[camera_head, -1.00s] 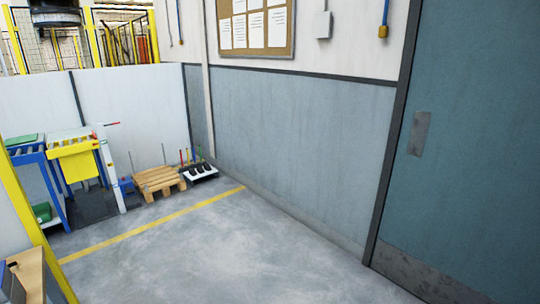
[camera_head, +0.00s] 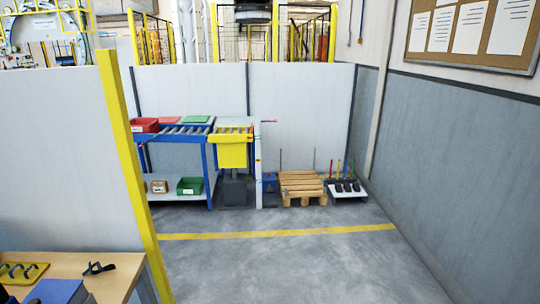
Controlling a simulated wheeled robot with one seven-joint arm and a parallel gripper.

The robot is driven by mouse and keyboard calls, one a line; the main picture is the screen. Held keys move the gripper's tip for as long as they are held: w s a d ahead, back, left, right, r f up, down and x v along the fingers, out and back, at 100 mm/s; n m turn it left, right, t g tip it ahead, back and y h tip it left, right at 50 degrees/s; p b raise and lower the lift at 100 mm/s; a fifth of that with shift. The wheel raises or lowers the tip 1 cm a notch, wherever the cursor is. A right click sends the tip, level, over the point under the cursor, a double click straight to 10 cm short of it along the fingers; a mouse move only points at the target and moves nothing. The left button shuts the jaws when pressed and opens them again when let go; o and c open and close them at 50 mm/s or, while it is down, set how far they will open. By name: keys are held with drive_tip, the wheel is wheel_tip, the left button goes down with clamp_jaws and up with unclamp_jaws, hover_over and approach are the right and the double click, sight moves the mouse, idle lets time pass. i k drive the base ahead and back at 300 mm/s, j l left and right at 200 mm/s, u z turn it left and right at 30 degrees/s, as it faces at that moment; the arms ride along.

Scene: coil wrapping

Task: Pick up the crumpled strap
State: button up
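A small dark looped piece, which looks like the crumpled strap (camera_head: 98,268), lies on the wooden bench top (camera_head: 120,285) at the lower left. It sits apart from the other items there, near the bench's back right part. Its exact shape is too small to tell. My gripper is not in view.
A yellow tray (camera_head: 37,273) with dark pieces and a blue box (camera_head: 58,290) share the bench. A white partition with a yellow post (camera_head: 130,160) stands behind the bench. A blue roller table (camera_head: 180,135) and wooden pallet (camera_head: 302,186) stand farther back. The grey floor (camera_head: 290,265) is clear.

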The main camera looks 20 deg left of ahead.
sight(110, 267)
drive_tip(key=i+j+u, duration=0.1)
drive_tip(key=u, duration=0.4)
drive_tip(key=i+u, duration=0.45)
drive_tip(key=i+l+u, duration=0.1)
drive_tip(key=u, duration=0.4)
drive_tip(key=i+l+u, duration=0.15)
drive_tip(key=u, duration=0.3)
drive_tip(key=i+u, duration=0.2)
drive_tip(key=u, duration=0.15)
drive_tip(key=i+l+u, duration=0.15)
drive_tip(key=u, duration=0.2)
drive_tip(key=i+l+u, duration=0.3)
drive_tip(key=k+j, duration=0.05)
drive_tip(key=j, duration=0.05)
